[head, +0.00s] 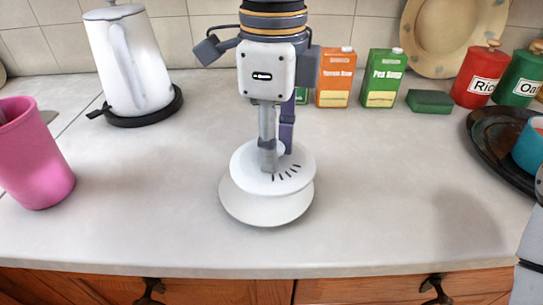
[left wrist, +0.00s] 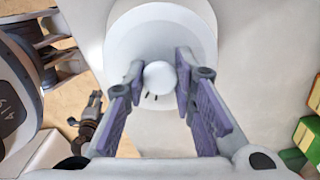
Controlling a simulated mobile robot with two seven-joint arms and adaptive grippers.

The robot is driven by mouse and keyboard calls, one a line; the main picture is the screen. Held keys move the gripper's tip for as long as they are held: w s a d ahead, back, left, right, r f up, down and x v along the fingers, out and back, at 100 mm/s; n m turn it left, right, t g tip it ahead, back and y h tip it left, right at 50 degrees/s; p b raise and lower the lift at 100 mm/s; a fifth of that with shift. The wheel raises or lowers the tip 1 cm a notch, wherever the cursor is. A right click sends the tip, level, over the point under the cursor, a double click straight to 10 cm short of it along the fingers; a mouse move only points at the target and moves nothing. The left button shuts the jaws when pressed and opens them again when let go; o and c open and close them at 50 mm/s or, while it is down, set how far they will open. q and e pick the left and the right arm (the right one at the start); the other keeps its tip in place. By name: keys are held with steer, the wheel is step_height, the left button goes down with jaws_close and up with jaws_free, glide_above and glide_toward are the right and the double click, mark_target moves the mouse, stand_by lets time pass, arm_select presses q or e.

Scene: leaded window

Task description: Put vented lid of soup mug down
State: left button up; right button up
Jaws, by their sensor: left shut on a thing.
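The vented lid (head: 295,167) is a white disc with dark slots and a round knob. My left gripper (head: 270,160) comes down from above with its fingers shut on the knob. The left wrist view shows the knob (left wrist: 159,78) between the two fingers of this gripper (left wrist: 160,85). A white saucer or plate (head: 265,211) lies on the counter directly under the lid and shows beyond its front edge. I cannot tell whether lid and saucer touch. A teal mug (head: 530,148), cut by the right edge, stands on a dark tray (head: 490,150). My right gripper is not seen.
A pink cup (head: 35,155) and a white kettle (head: 125,60) stand at left. An orange carton (head: 335,78), a green carton (head: 383,78), a green sponge (head: 429,101) and a red canister (head: 480,78) line the back. The counter (head: 400,200) is clear around the saucer.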

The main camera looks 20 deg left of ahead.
arm_select(q)
steer(key=f, duration=0.3)
steer(key=shift+a+f, duration=0.1)
steer(key=shift+a, duration=0.25)
steer(key=shift+f, duration=0.25)
steer(key=shift+w+f, duration=0.1)
steer(key=shift+f, duration=0.35)
steer(key=o, duration=1)
step_height(320, 180, up, 13)
steer(key=shift+d+f, duration=0.1)
